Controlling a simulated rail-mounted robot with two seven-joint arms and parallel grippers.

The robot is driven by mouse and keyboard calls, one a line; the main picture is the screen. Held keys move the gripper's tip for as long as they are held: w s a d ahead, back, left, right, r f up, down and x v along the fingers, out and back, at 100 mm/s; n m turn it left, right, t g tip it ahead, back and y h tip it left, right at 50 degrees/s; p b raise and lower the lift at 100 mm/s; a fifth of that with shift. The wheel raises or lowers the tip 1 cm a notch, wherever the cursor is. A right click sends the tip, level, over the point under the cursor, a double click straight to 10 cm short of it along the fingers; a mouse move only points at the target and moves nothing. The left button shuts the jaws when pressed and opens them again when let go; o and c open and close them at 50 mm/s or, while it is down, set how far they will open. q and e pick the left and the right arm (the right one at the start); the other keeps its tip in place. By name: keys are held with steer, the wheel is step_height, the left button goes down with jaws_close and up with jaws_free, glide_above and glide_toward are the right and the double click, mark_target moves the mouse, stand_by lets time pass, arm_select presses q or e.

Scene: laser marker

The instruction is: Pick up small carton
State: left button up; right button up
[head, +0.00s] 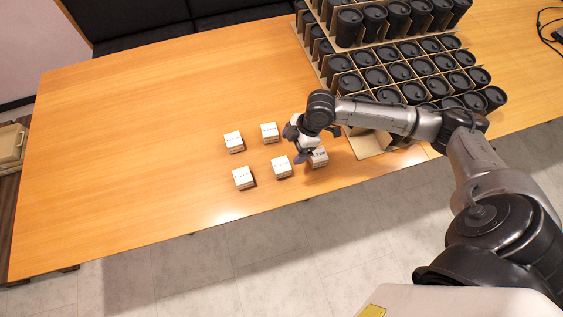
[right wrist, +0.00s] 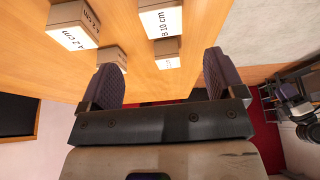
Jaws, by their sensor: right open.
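Several small white cartons stand apart on the wooden table in the head view: back left (head: 234,142), back middle (head: 270,132), front left (head: 243,177), front middle (head: 281,167) and right (head: 319,158). My right gripper (head: 302,156) is over the right end of this group, close to the right carton and partly covering it. In the right wrist view the right gripper (right wrist: 163,78) is open, with nothing between its fingers. Cartons show beyond the fingers there, including a left one (right wrist: 73,25) and one marked "B 10 cm" (right wrist: 160,19). My left gripper is not in view.
Brown tiered racks (head: 361,146) full of black lidded cups (head: 377,76) stand on the right of the table (head: 130,130). The table's left side is clear. A dark bench (head: 180,25) runs along the back. A beige box (head: 12,145) stands beyond the left edge.

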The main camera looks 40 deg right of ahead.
mark_target(282, 164)
steer(key=b+x, duration=0.1)
steer(key=x, duration=0.4)
steer(key=shift+a+f, duration=0.15)
steer(key=shift+f, duration=0.1)
steer(key=shift+b+x, duration=0.65)
steer(key=shift+x, duration=2.1)
steer(key=shift+s, duration=0.15)
steer(key=shift+c, duration=0.4)
steer(key=c, duration=0.9)
steer(key=shift+c, duration=0.3)
steer(key=shift+r, duration=0.15)
